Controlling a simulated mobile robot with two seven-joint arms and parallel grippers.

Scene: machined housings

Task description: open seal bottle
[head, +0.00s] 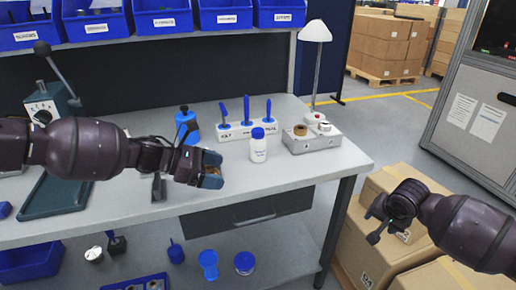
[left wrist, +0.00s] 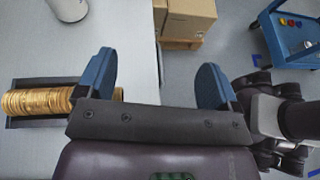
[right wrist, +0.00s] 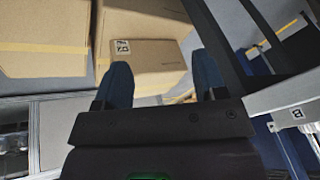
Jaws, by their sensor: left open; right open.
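A white bottle with a blue cap (head: 258,150) stands upright on the grey workbench (head: 310,172). A white rounded object, likely this bottle, is cut off at the top left of the left wrist view (left wrist: 68,8). My left gripper (head: 212,170) is open and empty over the bench, left of the bottle and nearer the front edge, apart from it. Its two blue fingers show spread in the left wrist view (left wrist: 155,72). My right gripper (head: 376,222) is off the bench's right side, near cardboard boxes; the right wrist view shows it open and empty (right wrist: 162,75).
A white holder with blue-handled tools (head: 235,131) stands behind the bottle, a grey fixture block (head: 312,140) to its right. A blue bottle (head: 186,130) stands behind my left arm. A black tray of gold rings (left wrist: 38,120) lies left of my left gripper. Boxes (head: 360,235) stand right.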

